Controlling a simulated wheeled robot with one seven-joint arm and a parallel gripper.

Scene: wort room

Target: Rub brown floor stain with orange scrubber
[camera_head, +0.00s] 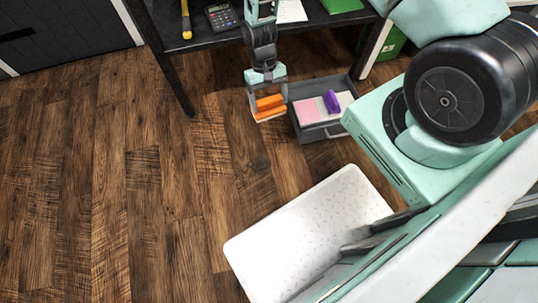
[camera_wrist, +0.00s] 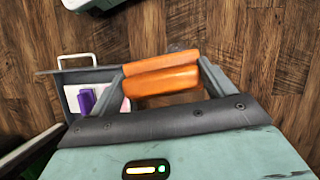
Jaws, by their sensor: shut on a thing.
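My gripper (camera_head: 268,104) is shut on the orange scrubber (camera_head: 271,100), held below the desk's front edge, left of an open drawer. In the wrist view the scrubber (camera_wrist: 162,82) spans the gap between my two fingers, one at each end. A faint darker brown patch (camera_head: 258,168) on the wood floor, below the gripper in the head view, looks like the stain, but its edges are hard to tell. The scrubber appears above the floor and apart from this patch. In the wrist view a small dark spot shows just past the scrubber, which partly hides it.
The open grey drawer (camera_head: 338,131) holds a purple item (camera_head: 331,101) and a pink pad (camera_head: 309,110). The floor at left is clear.

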